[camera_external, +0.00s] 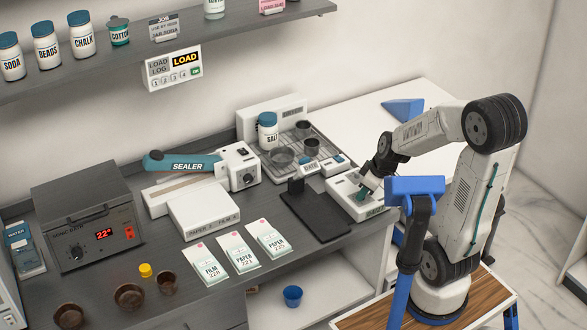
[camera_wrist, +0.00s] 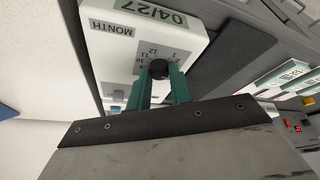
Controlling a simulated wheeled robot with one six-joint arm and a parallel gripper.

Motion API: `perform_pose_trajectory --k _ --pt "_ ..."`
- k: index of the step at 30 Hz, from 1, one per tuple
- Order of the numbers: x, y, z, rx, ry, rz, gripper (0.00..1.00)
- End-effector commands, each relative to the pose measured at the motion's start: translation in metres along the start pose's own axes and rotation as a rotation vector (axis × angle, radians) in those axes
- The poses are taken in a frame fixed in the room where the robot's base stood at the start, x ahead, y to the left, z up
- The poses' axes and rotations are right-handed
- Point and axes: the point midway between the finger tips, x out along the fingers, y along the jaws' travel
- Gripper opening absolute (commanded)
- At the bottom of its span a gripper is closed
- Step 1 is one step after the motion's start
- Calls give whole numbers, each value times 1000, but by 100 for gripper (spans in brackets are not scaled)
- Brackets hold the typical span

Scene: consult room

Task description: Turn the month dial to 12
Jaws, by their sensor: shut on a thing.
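The month dial (camera_wrist: 158,69) is a small dark round knob on a white dater box (camera_wrist: 113,58). The box has a MONTH label (camera_wrist: 113,29) and a green strip (camera_wrist: 166,20) reading 04/27. Small numbers ring the knob; some are hidden by my fingers, and the knob's pointer cannot be made out. My gripper (camera_wrist: 159,84) has its two teal fingers shut on the knob, one on each side. In the external view my gripper (camera_external: 363,194) reaches down onto the white box (camera_external: 343,184), hiding the dial there.
A dark flat plate (camera_external: 318,212) lies just left of the box. Behind it is a wire rack (camera_external: 318,150) with dark cups and a SALT jar (camera_external: 267,131). A blue wedge (camera_external: 403,110) lies on the clear white counter. Printed packets and a sealer (camera_external: 186,164) are further left.

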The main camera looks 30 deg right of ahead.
Motion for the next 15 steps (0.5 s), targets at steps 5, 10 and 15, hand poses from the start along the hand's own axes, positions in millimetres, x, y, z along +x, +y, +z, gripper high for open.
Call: perform_pose_trajectory --k 5,10,15 --pt "0 1 -1 -1 1 1 43" --pt "0 0 0 -1 1 1 43" --pt "-6 0 -1 -1 2 1 43"
